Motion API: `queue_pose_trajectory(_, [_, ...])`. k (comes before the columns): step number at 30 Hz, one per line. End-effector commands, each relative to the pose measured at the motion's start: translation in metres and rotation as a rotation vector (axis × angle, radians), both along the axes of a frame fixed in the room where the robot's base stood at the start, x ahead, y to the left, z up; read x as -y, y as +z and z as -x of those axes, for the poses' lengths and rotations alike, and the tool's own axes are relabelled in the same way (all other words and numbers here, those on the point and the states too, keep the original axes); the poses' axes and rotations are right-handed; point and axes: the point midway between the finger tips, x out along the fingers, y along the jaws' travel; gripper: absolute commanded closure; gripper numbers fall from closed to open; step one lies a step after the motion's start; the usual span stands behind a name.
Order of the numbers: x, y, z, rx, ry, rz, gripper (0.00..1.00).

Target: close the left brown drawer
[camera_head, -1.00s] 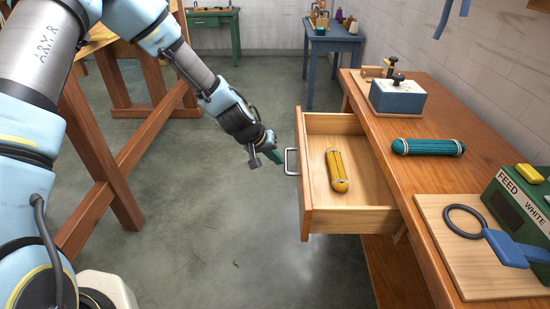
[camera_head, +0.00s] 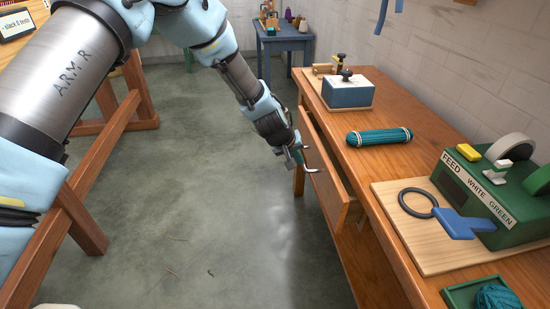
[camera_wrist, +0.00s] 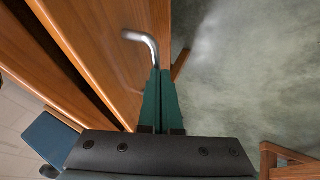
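The drawer's inside is hidden.
On the workbench top (camera_head: 400,120) are a teal skein (camera_head: 379,136), a blue-and-white box (camera_head: 347,91), a green feed machine (camera_head: 480,185) and a board with a blue paddle (camera_head: 465,222). A wooden trestle (camera_head: 75,220) stands left.

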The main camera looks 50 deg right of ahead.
Motion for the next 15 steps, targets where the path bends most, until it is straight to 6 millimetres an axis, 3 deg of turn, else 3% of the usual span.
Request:
queue_pose_trajectory(6, [0.027, 0.001, 0.022, 0.001, -0.002, 0.0, 1.0])
queue_pose_trajectory(15, [0.038, -0.001, 0.031, 0.001, 0.002, -0.001, 1.0])
